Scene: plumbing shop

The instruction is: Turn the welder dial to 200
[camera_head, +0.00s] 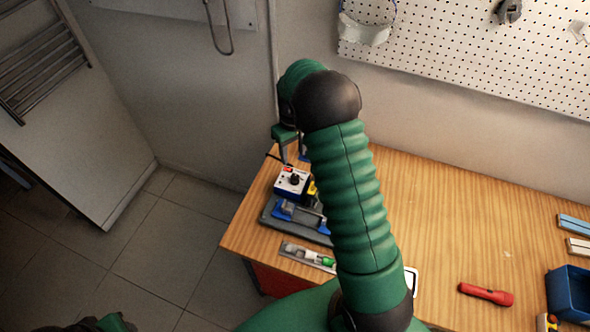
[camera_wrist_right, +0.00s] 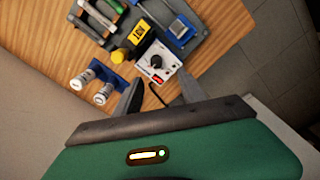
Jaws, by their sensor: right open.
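The welder (camera_head: 291,182) is a small white-faced box with blue sides and a black dial (camera_head: 294,179), at the left end of the wooden workbench. It also shows in the right wrist view (camera_wrist_right: 168,66), with the black dial (camera_wrist_right: 156,62) and a red patch on its face. The dial's setting is too small to read. My right gripper (camera_head: 292,151) is open and empty, just behind and above the welder. In the right wrist view its fingers (camera_wrist_right: 158,92) spread at the welder's near edge, apart from the dial. My left arm (camera_head: 112,323) shows only slightly at the bottom left; its fingers are not clear.
The welder stands by a grey tray (camera_head: 270,217) with blue and yellow items. Two white cylinders in a blue holder (camera_wrist_right: 103,88) stand close to the right gripper. The bench middle is mostly clear.

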